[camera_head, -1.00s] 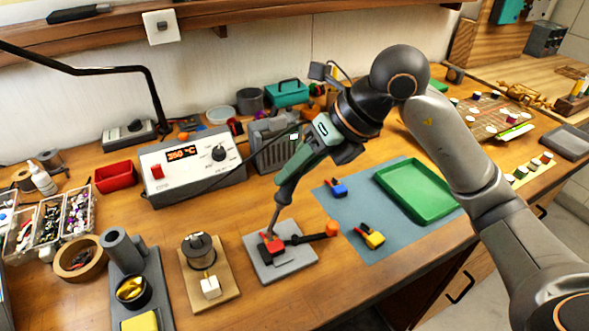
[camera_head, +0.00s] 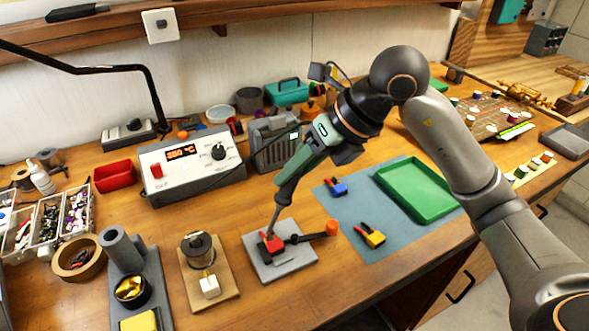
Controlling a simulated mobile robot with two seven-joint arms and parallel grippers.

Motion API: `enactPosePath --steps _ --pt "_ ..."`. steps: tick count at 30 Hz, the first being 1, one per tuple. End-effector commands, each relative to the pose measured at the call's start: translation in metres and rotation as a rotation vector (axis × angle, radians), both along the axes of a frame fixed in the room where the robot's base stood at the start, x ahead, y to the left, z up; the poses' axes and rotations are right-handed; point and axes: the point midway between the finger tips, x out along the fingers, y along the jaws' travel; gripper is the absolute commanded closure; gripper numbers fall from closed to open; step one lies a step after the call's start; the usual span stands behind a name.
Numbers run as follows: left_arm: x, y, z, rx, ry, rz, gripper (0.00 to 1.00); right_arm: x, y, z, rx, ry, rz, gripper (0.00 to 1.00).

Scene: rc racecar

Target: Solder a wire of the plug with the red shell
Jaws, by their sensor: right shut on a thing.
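The plug with the red shell (camera_head: 271,246) sits on a grey plate (camera_head: 291,271) on the workbench. A black wire runs from it to the right, ending near an orange-red piece (camera_head: 332,228). My right gripper (camera_head: 306,152) is shut on the soldering iron (camera_head: 287,188), which has a dark green-grey handle. The iron points down and its tip meets or nearly meets the red plug; exact contact is too small to tell. My left gripper is not in view.
A soldering station (camera_head: 193,163) stands behind. A solder spool stand (camera_head: 206,272) and an iron holder (camera_head: 128,257) are at left. A blue plug (camera_head: 337,187), a yellow plug (camera_head: 371,235) and a green tray (camera_head: 417,191) lie on the blue mat (camera_head: 352,217).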

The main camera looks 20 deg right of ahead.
Motion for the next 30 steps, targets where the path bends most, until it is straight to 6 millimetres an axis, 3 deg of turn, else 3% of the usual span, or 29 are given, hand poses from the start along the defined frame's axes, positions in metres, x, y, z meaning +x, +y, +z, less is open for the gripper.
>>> enactPosePath --steps 30 --pt "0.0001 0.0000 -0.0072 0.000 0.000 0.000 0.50 0.0000 0.0000 -0.0079 0.000 -0.001 0.000 1.00"
